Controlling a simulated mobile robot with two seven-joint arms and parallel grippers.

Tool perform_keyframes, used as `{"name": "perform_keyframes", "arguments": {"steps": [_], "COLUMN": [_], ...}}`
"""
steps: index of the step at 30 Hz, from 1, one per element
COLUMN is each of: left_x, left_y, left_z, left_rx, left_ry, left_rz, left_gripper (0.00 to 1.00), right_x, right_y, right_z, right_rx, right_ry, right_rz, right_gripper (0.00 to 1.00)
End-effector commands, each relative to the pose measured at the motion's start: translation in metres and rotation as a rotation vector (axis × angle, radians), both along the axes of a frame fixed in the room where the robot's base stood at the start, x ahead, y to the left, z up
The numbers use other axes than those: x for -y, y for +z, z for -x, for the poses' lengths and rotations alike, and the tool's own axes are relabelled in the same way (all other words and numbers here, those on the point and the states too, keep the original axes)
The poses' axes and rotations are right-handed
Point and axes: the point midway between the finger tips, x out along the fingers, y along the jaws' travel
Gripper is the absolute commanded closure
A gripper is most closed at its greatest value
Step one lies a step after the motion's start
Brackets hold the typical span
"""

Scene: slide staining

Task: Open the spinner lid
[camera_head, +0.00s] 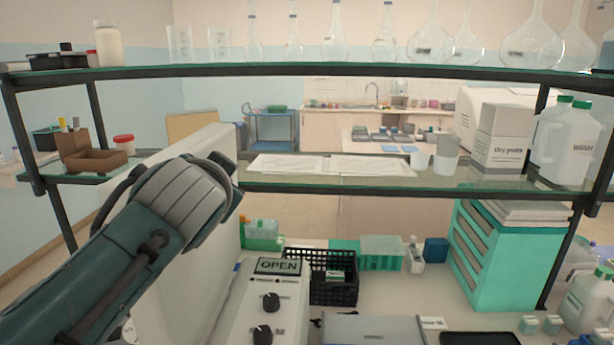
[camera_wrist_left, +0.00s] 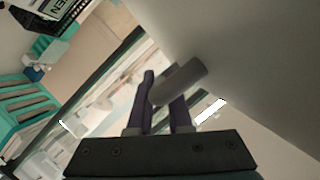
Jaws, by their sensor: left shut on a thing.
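The spinner (camera_head: 265,310) is a white machine at the bottom centre of the head view, with dark knobs and a display reading OPEN. Its pale lid (camera_head: 211,143) stands raised, tilted up on the machine's left side. In the left wrist view, the lid (camera_wrist_left: 255,50) fills the upper right, with a grey cylindrical handle (camera_wrist_left: 182,80) sticking out of it. My left gripper (camera_wrist_left: 162,92) is shut on this handle, one dark finger on each side. In the head view my arm hides the gripper and handle. My right gripper is not in view.
A glass shelf (camera_head: 400,184) with papers, cups and bottles runs across behind the spinner; a higher shelf (camera_head: 330,70) holds flasks. A black basket (camera_head: 345,291) stands right of the spinner. A teal drawer cabinet (camera_head: 490,260) stands further right.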

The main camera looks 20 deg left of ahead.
Motion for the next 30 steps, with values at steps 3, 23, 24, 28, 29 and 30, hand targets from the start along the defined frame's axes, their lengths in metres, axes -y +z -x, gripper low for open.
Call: {"name": "perform_keyframes", "arguments": {"steps": [3, 23, 24, 28, 29, 30], "left_x": [-0.001, 0.009, 0.012, 0.023, 0.026, 0.029], "left_y": [-0.004, 0.003, 0.004, 0.009, 0.011, 0.013], "left_z": [0.001, 0.018, 0.023, 0.042, 0.046, 0.052], "left_rx": [-0.007, 0.0, -0.002, -0.003, -0.002, -0.003], "left_ry": [0.003, 0.002, 0.002, 0.002, 0.001, 0.001], "left_rz": [0.003, 0.004, 0.005, 0.007, 0.007, 0.006], "left_gripper": [1.0, 0.7, 0.7, 0.7, 0.7, 0.7], "right_x": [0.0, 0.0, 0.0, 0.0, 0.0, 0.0], "right_y": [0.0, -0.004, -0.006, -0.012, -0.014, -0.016], "right_z": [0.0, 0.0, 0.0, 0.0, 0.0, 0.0], "right_rx": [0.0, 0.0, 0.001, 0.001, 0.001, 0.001], "right_ry": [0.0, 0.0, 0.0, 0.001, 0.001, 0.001], "right_rz": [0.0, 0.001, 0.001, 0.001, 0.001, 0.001], "right_gripper": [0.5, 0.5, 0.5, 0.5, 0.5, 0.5]}}
